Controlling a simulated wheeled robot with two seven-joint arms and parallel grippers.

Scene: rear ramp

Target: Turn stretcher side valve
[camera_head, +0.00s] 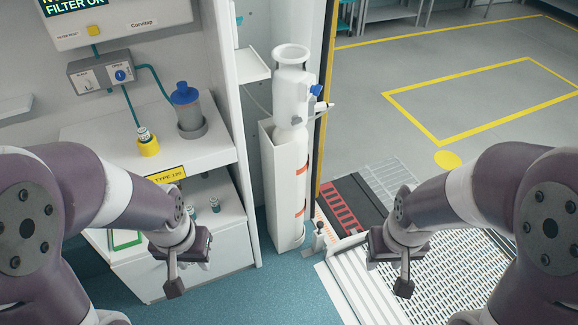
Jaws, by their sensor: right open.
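A grey valve box (101,74) is on the white wall at the upper left. It carries a blue round knob (121,75) under a label that seems to read OPEN, and a second, pale control beside it. A white cylinder (292,92) stands upright in a tall white holder (287,190) near the middle, with another blue knob (317,90) on its right side. I cannot tell which knob is the stretcher side valve. My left gripper (174,285) hangs low in front of the cabinet, apart from both knobs; its finger gap is hidden. My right gripper (402,284) is open and empty above the ramp.
A counter (100,150) holds a blue-capped jar (187,108) and a small vial in a yellow base (147,142). Teal tubes run from the valve box. A ramp with metal grating (430,262) lies at right. Yellow lines mark open grey floor beyond.

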